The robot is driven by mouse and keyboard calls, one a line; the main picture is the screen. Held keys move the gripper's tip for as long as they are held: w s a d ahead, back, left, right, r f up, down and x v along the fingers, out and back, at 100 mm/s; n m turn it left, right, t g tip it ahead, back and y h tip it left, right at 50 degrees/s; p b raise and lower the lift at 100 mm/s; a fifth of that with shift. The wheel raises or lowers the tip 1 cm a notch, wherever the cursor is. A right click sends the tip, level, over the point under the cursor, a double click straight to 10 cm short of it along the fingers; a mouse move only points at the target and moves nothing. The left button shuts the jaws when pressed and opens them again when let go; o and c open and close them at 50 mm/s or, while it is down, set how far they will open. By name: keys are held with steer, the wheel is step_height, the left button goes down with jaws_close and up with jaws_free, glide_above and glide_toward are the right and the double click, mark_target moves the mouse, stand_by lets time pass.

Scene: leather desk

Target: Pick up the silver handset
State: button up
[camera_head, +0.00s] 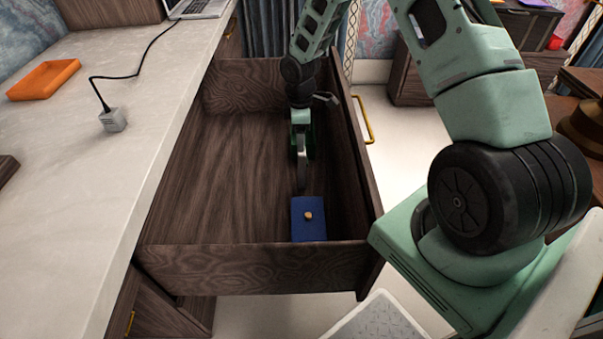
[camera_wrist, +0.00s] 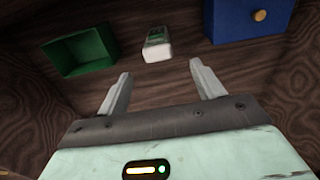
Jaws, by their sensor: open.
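The silver handset (camera_wrist: 157,44) lies on the drawer floor in the wrist view, a small pale block with a green patch at its far end. It lies between a green open box and a blue box. My gripper (camera_wrist: 160,69) is open and empty, with one finger to each side of the handset's line and the handset just beyond the fingertips. In the head view my gripper (camera_head: 302,186) reaches down into the open drawer. I cannot make out the handset there; my gripper seems to hide it.
The open wooden drawer (camera_head: 215,175) has walls around my gripper. In it are the blue box (camera_head: 309,230) with a knob and the green box (camera_wrist: 80,52). The left of the drawer floor is clear. The desk top (camera_head: 120,165) holds an orange tray (camera_head: 43,80).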

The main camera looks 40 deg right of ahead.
glide_above(302, 169)
steer(key=w+d, duration=0.1)
steer(key=w, duration=0.1)
step_height(302, 169, down, 6)
steer(key=shift+d+f+b, duration=0.1)
steer(key=shift+f+b, duration=0.15)
steer(key=shift+b, duration=0.15)
jaws_close()
steer(key=shift+r, duration=0.1)
